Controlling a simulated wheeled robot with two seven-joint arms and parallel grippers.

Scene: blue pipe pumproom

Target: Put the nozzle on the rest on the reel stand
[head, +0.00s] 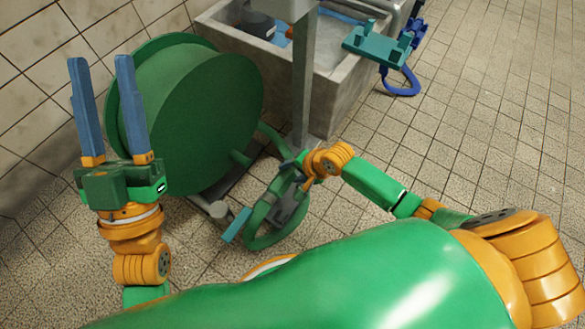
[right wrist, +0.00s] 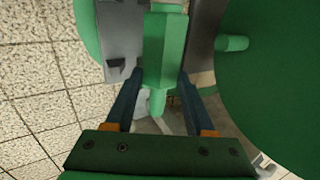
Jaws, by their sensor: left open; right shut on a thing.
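My right gripper (head: 292,175) is low beside the green reel (head: 195,125), to the right of its disc. In the right wrist view its two dark blue fingers (right wrist: 158,85) are shut on a green block-shaped piece with a narrower round end, which looks like the nozzle (right wrist: 165,50). Grey plates (right wrist: 121,45) stand close on both sides of it; they may be the rest, and I cannot tell whether the nozzle touches them. My left gripper (head: 105,105) is open, empty and upright, left of the reel.
A grey post (head: 303,85) rises behind my right gripper. A concrete basin (head: 338,95) stands at the back, with a teal bracket (head: 380,45) and a blue loop (head: 402,88) by its right side. A teal bar (head: 235,225) juts near the hose. Tiled floor at right is clear.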

